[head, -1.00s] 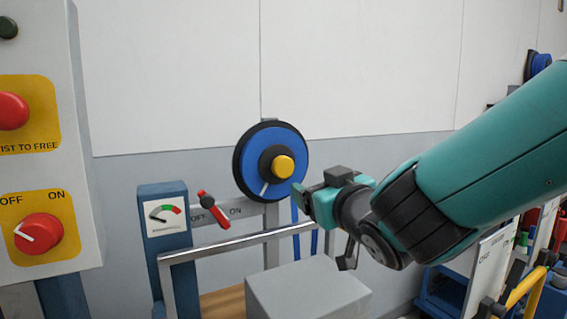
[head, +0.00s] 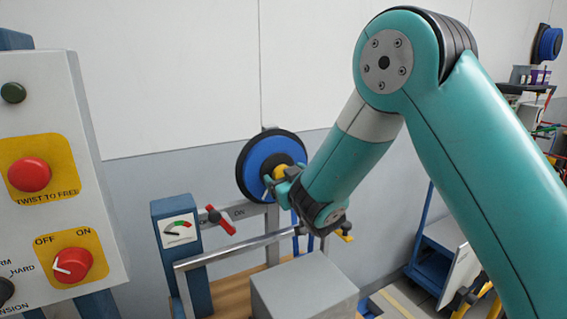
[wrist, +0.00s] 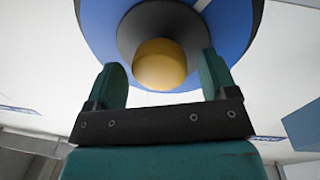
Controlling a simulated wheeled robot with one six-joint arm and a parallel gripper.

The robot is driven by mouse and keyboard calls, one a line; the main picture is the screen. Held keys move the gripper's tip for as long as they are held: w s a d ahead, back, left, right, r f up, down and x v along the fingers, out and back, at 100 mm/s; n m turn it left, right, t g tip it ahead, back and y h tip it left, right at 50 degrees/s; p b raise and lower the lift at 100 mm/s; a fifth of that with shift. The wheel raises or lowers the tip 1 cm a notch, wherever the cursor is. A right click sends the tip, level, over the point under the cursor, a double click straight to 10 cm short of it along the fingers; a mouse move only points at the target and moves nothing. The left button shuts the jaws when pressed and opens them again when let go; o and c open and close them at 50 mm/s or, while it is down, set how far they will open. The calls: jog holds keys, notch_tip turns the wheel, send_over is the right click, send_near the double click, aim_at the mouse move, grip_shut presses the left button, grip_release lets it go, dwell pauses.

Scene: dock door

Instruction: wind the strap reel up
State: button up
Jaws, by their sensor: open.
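The strap reel (head: 255,157) is a blue disc with a black rim, mounted on a post against the wall. A yellow knob stands out from its dark hub, and blue strap hangs below it. In the wrist view the yellow knob (wrist: 160,65) is between and just beyond my fingertips, with the blue reel face (wrist: 100,25) behind it. My gripper (wrist: 167,82) is open, one finger on each side of the knob, with gaps showing. In the head view my gripper (head: 283,178) is in front of the reel and partly hides the hub.
A metal rail (head: 235,250) and a grey box (head: 303,287) stand below the reel. A gauge post (head: 180,235) and a red lever switch (head: 220,219) are left of it. A control panel (head: 60,180) with red knobs fills the left side.

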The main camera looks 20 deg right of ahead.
jog(key=shift+w, duration=0.6)
jog(key=c, duration=1.3)
jog(key=shift+o, duration=0.2)
jog(key=shift+a, duration=0.15)
